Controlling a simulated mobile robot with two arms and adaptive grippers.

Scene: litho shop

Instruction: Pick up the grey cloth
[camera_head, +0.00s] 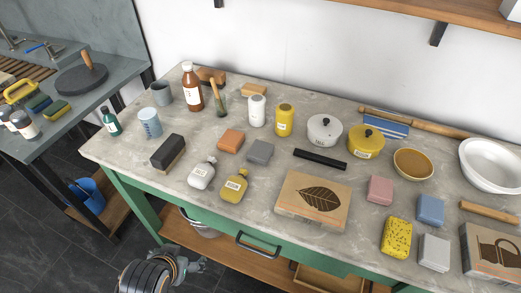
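A small grey folded piece (260,151), perhaps the grey cloth, lies flat on the grey worktop (125,150), right of an orange-brown block (231,140). A lighter grey block (434,252) lies near the front right, below a blue one (430,209); I cannot tell for certain which is cloth. My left gripper (190,266) is at the bottom left, low in front of the green table front, apart from both grey pieces. Its fingers are too small and dark to show whether they are open. My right gripper is out of view.
A drawer handle (259,245) juts from the table front.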

